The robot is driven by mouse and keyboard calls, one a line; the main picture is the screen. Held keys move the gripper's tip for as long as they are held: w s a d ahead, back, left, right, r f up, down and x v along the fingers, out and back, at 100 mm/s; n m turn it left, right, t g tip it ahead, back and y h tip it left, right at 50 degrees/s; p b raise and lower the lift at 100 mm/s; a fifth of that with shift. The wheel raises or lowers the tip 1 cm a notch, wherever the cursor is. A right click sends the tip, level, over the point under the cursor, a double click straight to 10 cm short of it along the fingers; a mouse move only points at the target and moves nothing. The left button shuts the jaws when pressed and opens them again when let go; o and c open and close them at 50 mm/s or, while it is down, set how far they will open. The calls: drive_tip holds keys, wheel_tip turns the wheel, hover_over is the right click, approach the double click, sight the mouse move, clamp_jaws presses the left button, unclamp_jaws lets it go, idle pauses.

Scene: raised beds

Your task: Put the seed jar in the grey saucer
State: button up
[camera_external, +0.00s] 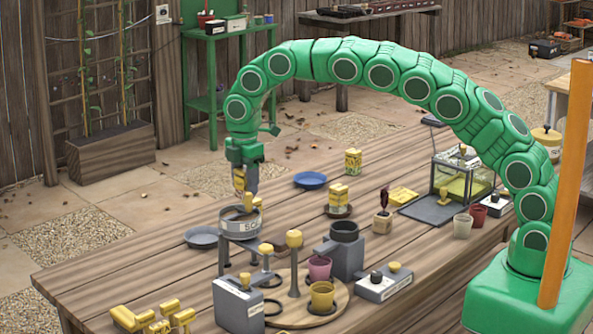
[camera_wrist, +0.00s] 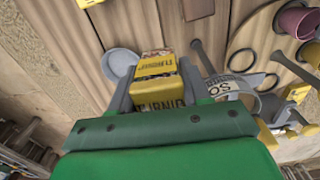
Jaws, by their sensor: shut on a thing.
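The seed jar (camera_wrist: 155,68) is yellow with a printed turnip label. My gripper (camera_wrist: 157,86) is shut on it, with one finger on each side. In the external view my gripper (camera_external: 246,196) points down just above and behind the rim of the raised sieve, with yellow parts of the jar showing between its fingers. The jar's lower end is partly hidden there. The grey saucer (camera_external: 202,237) lies on the table to the left of the sieve and looks empty. It also shows in the wrist view (camera_wrist: 120,65), left of and beyond the jar.
The grey sieve (camera_external: 240,222) stands on legs close to my gripper. A blue saucer (camera_external: 310,180) lies behind to the right. Another yellow jar (camera_external: 338,192) stands on a dark saucer. Pots on a round wooden tray (camera_external: 341,312) fill the front.

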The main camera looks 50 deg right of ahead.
drive_tip(key=w+a+f, duration=0.3)
drive_tip(key=w+f, duration=0.3)
drive_tip(key=w, duration=0.1)
drive_tip(key=shift+f, duration=0.4)
idle(0.3)
drive_tip(key=shift+w+a+f, duration=0.1)
drive_tip(key=shift+w+f, duration=0.1)
drive_tip(key=shift+f, duration=0.05)
drive_tip(key=shift+f, duration=1.6)
drive_tip(key=shift+f, duration=0.55)
drive_tip(key=o, duration=1.1)
